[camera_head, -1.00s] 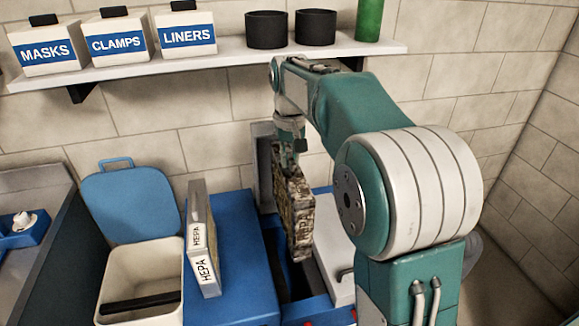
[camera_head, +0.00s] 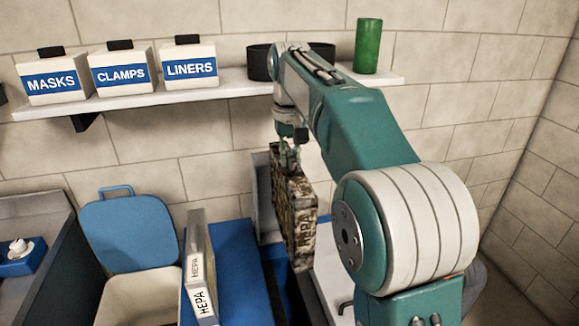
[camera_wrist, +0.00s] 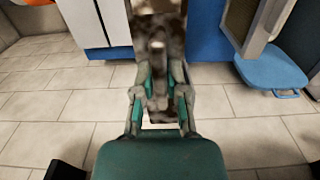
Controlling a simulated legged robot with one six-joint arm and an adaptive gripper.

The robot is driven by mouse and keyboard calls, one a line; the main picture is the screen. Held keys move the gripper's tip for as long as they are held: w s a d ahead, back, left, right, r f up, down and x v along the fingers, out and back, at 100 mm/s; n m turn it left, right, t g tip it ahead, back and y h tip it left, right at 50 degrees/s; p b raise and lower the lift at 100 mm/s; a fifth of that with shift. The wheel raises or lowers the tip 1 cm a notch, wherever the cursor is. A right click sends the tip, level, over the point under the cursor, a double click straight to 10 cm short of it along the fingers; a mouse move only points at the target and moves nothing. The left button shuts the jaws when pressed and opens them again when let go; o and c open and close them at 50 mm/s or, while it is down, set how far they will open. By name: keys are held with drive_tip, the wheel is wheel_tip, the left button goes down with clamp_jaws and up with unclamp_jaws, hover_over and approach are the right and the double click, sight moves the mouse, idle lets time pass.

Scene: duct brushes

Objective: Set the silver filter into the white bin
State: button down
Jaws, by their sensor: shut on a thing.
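The filter hangs upright above the dark opening in the blue unit. In the wrist view, my gripper (camera_wrist: 158,82) points at the mottled filter (camera_wrist: 158,25). A cleaner filter with a silver-grey frame (camera_head: 201,265), also marked HEPA, stands upright on the blue top left of my gripper. The white bin (camera_head: 150,288) is farther left, with its blue lid (camera_head: 128,232) swung open against the wall. The bin's lower part is cut off by the frame.
A shelf (camera_head: 225,82) above carries white boxes labelled MASKS, CLAMPS and LINERS, dark cups and a green cylinder (camera_head: 368,45). The blue top (camera_head: 235,275) lies between my gripper and the bin. A grey door or frame (camera_head: 262,190) stands behind the held filter.

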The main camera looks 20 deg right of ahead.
drive_tip(key=shift+r, duration=3.1)
drive_tip(key=shift+s, duration=0.15)
